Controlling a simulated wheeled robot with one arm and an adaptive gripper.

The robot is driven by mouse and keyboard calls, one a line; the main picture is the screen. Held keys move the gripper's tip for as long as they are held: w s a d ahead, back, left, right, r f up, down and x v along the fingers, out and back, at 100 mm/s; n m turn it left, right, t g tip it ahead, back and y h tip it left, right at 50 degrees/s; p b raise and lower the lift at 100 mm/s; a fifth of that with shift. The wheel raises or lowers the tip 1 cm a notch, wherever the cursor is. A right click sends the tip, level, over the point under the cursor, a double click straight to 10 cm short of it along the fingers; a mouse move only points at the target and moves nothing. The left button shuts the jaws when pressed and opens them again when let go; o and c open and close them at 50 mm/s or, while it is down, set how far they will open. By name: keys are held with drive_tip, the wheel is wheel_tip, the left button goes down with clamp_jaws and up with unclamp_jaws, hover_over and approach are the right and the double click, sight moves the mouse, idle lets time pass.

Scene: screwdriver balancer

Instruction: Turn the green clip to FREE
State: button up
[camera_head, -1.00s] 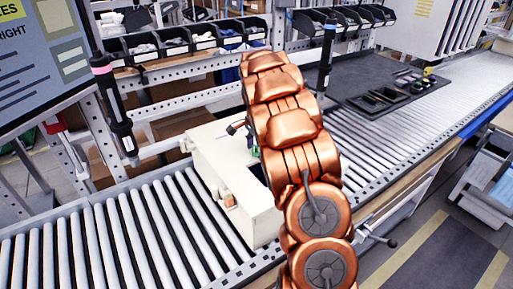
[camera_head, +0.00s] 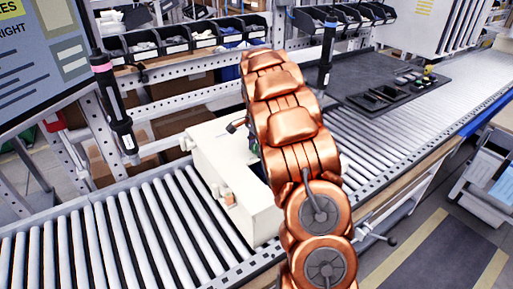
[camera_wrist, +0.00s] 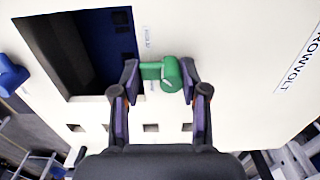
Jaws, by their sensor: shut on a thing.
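The green clip (camera_wrist: 171,74) is in the wrist view, on the white face of a box, beside the right edge of a dark rectangular opening (camera_wrist: 82,50). My gripper (camera_wrist: 160,80) has one finger on each side of the clip and is shut on it. A small label stands just above the clip, too small to read. In the head view the white box (camera_head: 253,218) sits on the roller conveyor, and my arm hides the gripper and most of the clip's surroundings there.
A blue part (camera_wrist: 10,75) sits at the left edge of the wrist view. Two hanging screwdrivers (camera_head: 116,110) (camera_head: 326,55) flank the arm. A black tray (camera_head: 390,93) lies on the dark mat behind right. Rollers left of the box are clear.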

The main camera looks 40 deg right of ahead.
drive_tip(key=shift+f+b, duration=0.1)
drive_tip(key=shift+b, duration=0.2)
drive_tip(key=n+b, duration=0.3)
drive_tip(key=n, duration=0.1)
drive_tip(key=shift+w+d+f+b, duration=0.1)
drive_tip(key=shift+d+f+b, duration=0.05)
drive_tip(key=shift+b, duration=0.25)
drive_tip(key=n+b, duration=0.1)
drive_tip(key=n, duration=0.1)
drive_tip(key=n+b, duration=0.2)
drive_tip(key=shift+w+d+n, duration=0.1)
drive_tip(key=shift+d+n, duration=0.1)
drive_tip(key=shift+n, duration=0.1)
drive_tip(key=n, duration=0.1)
drive_tip(key=n+b, duration=0.1)
drive_tip(key=n, duration=0.1)
drive_tip(key=n+b, duration=0.1)
drive_tip(key=n, duration=0.1)
drive_tip(key=shift+w+d+r, duration=0.2)
drive_tip(key=shift+r, duration=0.05)
drive_tip(key=shift+w+n+b, duration=0.1)
drive_tip(key=shift+n+b, duration=0.25)
drive_tip(key=shift+n, duration=1.85)
drive_tip(key=o, duration=1.1)
drive_tip(key=shift+o, duration=0.2)
